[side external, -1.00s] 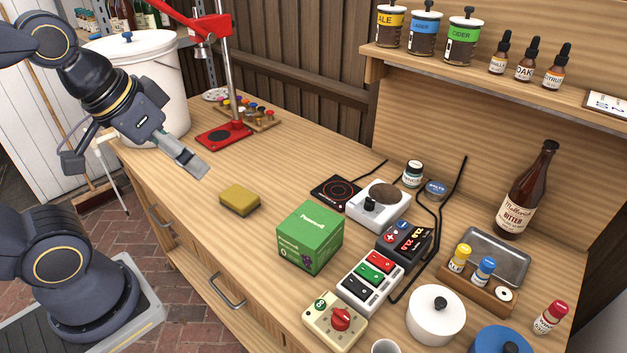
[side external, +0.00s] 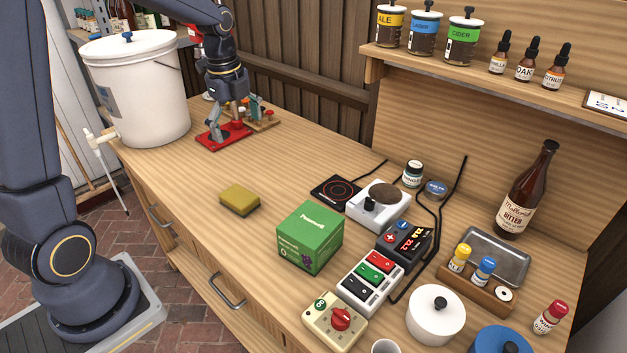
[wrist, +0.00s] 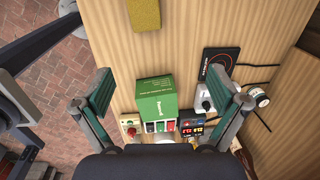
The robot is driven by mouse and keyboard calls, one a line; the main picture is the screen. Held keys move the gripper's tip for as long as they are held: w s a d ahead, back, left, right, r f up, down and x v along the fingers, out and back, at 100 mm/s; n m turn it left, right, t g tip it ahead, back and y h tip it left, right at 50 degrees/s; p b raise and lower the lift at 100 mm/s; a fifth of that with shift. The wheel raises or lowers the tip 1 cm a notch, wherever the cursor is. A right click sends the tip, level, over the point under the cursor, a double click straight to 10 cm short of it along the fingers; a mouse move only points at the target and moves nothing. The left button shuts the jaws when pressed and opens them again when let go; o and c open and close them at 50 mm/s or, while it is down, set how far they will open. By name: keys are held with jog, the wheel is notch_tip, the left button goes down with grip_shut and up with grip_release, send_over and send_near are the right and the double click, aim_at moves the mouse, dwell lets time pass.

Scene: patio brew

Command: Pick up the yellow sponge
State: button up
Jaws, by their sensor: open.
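The yellow sponge (side external: 240,199) lies flat on the wooden bench, left of the green box. It also shows at the top edge of the wrist view (wrist: 145,14), partly cut off. My gripper (side external: 235,138) is open and empty, pointing down above the bench near the red stand base. It is behind the sponge in the side view, well apart from it. In the wrist view my gripper's two fingers (wrist: 158,90) are spread wide with nothing between them touching.
A green box (side external: 310,238) stands beside the sponge, with a hot plate (side external: 337,192), a white scale (side external: 378,206) and a switch box (side external: 370,283) nearby. A red stand base (side external: 224,135) and a white bucket (side external: 140,95) stand at the back left. The bench around the sponge is clear.

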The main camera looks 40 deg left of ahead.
jog(key=g, duration=0.1)
send_over(239, 195)
notch_tip(239, 195, down, 5)
jog(key=shift+n+h, duration=0.3)
jog(key=shift+n, duration=0.1)
notch_tip(239, 195, down, 10)
jog(key=shift+w+d+f, duration=0.1)
jog(key=shift+d+f, duration=0.05)
jog(key=shift+a+f, duration=0.2)
jog(key=shift+f, duration=2.85)
jog(key=c, duration=1.1)
jog(key=shift+r, duration=0.1)
